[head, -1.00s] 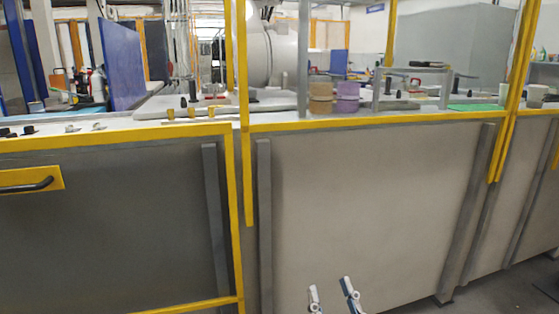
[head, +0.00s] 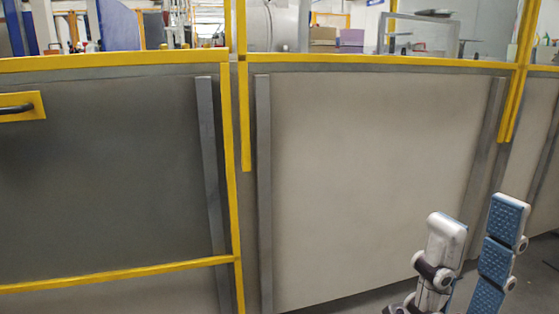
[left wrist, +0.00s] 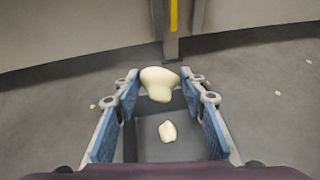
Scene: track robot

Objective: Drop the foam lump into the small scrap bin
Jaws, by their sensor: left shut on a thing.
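In the left wrist view my left gripper (left wrist: 160,88) is shut on a cream-coloured foam lump (left wrist: 157,80), held between its blue-padded fingertips. Below the fingers is a dark grey box-like shape (left wrist: 145,127), which looks like the small scrap bin; its rim is partly hidden by the fingers. A second, smaller cream piece (left wrist: 167,132) shows within that shape. In the head view my right gripper (head: 478,214) is at the lower right, its fingers apart and nothing between them. The head view shows neither foam lump, bin nor left gripper.
A grey-panelled machine wall with yellow rails (head: 380,165) fills the head view. Its foot and a grey post (left wrist: 171,45) stand ahead in the left wrist view. Small cream scraps (left wrist: 109,102) lie scattered on the grey floor (left wrist: 50,130).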

